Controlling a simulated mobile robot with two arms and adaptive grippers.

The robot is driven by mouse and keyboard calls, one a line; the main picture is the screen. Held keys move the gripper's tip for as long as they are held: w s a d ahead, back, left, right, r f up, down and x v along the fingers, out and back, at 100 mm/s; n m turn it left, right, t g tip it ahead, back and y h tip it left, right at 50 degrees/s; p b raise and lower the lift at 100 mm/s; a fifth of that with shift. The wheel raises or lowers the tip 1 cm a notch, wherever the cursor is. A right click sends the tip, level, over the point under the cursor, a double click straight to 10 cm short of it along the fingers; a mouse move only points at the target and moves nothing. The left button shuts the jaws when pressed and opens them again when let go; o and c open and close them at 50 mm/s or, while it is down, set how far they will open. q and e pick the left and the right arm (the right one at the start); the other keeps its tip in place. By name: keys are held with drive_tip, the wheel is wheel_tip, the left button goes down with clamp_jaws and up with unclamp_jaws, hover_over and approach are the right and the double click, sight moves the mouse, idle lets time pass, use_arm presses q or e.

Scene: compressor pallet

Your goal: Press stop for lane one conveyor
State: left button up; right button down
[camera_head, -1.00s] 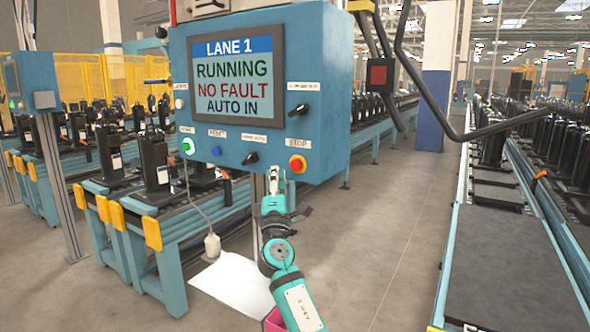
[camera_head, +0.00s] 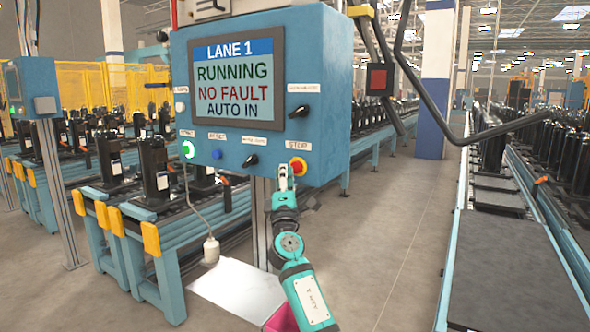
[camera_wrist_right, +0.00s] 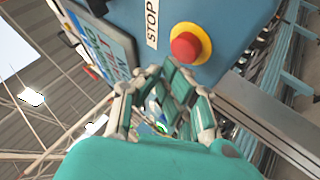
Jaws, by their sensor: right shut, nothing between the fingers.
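The blue control box (camera_head: 333,80) has a screen (camera_head: 236,82) reading LANE 1, RUNNING, NO FAULT, AUTO IN. The red stop button (camera_head: 298,166) with its yellow ring is at the box's lower right, under a STOP label (camera_head: 297,145). My right gripper (camera_head: 284,172) is shut and empty, just below and left of the button in the head view. In the right wrist view, the red button (camera_wrist_right: 186,46) stands beyond the fingertips (camera_wrist_right: 165,72), with a visible gap. My left gripper is not in view.
A green-lit button (camera_head: 188,149), a blue button (camera_head: 217,154) and black selector knobs (camera_head: 251,160) share the panel. A second red button (camera_head: 378,78) hangs to the right. Conveyors with black compressors (camera_head: 155,165) stand on both sides. The floor aisle (camera_head: 400,220) is clear.

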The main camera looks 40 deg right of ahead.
drive_tip(key=shift+d, duration=0.1)
idle(0.8)
drive_tip(key=shift+w+d+b, duration=0.2)
drive_tip(key=shift+d+b, duration=0.1)
drive_tip(key=shift+b, duration=0.1)
drive_tip(key=shift+w+d+b, duration=0.2)
drive_tip(key=shift+d+b, duration=0.3)
idle(0.7)
drive_tip(key=shift+a, duration=0.15)
drive_tip(key=shift+s+a+p, duration=0.45)
drive_tip(key=shift+a, duration=0.25)
